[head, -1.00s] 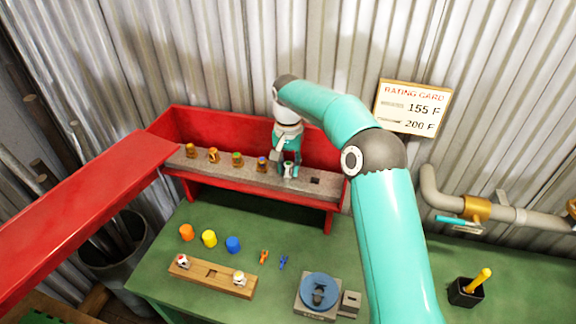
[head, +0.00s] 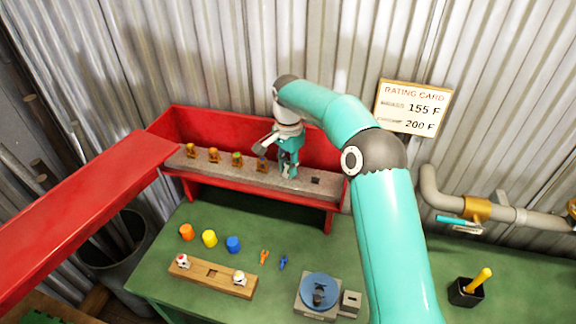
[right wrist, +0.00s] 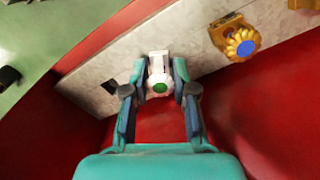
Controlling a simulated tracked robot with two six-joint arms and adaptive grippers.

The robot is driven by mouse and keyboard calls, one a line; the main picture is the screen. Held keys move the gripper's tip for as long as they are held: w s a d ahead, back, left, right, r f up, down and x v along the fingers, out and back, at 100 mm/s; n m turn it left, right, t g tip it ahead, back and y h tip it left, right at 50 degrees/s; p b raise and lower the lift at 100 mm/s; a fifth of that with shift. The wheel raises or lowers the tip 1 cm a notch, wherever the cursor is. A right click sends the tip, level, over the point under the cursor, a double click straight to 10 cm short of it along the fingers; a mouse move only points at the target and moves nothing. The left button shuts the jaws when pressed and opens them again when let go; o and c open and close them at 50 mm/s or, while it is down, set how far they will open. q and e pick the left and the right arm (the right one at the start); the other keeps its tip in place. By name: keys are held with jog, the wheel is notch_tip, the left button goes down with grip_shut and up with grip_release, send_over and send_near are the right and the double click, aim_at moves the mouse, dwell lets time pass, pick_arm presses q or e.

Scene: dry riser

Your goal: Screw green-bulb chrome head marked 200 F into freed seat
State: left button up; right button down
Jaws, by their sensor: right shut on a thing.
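My right gripper (head: 287,165) is above the grey strip in the red shelf, to the right of the brass heads. In the right wrist view, my gripper (right wrist: 160,84) is shut on a chrome head (right wrist: 158,72) with a green bulb at its centre. The head is at the grey strip (right wrist: 205,50), but its seat is hidden, so I cannot tell whether it is threaded in. No 200 F mark can be read on it. My left gripper is not in view.
Brass heads (head: 213,155) stand left of my gripper; a dark square opening (head: 315,180) lies right. Below are coloured caps (head: 209,239), a wooden rack (head: 205,284) with two pale heads, and a blue-topped device (head: 320,290). A rating card (head: 412,107) reads 155 F and 200 F.

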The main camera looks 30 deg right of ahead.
jog(key=m, duration=0.5)
jog(key=shift+m, duration=0.3)
jog(key=m, duration=0.5)
jog(key=shift+d+m, duration=0.1)
jog(key=shift+m, duration=0.3)
jog(key=c, duration=0.8)
grip_release()
jog(key=shift+c, duration=0.2)
